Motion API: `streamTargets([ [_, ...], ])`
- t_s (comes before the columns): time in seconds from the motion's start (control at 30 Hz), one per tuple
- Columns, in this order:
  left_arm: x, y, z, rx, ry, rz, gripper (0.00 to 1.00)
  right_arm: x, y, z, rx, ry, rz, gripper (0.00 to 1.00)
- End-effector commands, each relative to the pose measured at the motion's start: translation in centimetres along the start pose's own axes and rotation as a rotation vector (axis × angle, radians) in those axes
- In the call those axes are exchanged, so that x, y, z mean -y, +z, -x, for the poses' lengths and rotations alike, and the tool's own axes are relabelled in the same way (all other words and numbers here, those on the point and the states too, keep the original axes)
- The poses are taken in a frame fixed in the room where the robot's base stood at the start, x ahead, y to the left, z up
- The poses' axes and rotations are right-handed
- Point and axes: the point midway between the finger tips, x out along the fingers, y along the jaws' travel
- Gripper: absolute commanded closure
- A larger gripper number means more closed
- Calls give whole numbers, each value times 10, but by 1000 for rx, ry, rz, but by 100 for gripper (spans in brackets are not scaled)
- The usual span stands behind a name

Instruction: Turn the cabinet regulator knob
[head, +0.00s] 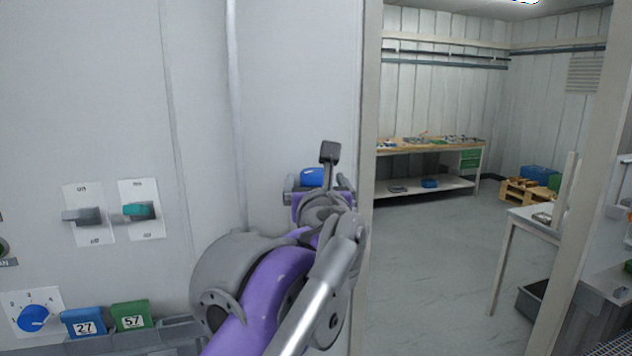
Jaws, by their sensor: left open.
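The regulator knob (33,318) is a round blue dial on a white plate marked with numbers, low at the far left of the grey cabinet front. My left gripper (318,184), with a purple and grey wrist, is raised in front of the panel near its right edge, well to the right of the knob and higher in the picture. It is open. A blue rounded shape (312,177) shows at the jaws; I cannot tell whether it is part of the gripper or lies behind it. My right gripper is not in view.
A grey switch (83,216) and a teal switch (139,210) sit above the knob. A blue card 27 (83,323) and green card 57 (131,315) stand beside it. At right, the room opens onto clear floor, a workbench (428,146) and a white table (524,216).

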Motion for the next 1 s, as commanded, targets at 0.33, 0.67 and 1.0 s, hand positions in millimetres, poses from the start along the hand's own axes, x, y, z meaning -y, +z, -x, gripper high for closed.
streamTargets([
  [0.33,1,-2,63,-2,-5,1,6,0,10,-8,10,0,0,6],
  [0.67,0,-1,103,-1,-3,0,6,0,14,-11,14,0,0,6],
  [1.0,0,0,105,0,0,0,6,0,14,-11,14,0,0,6],
])
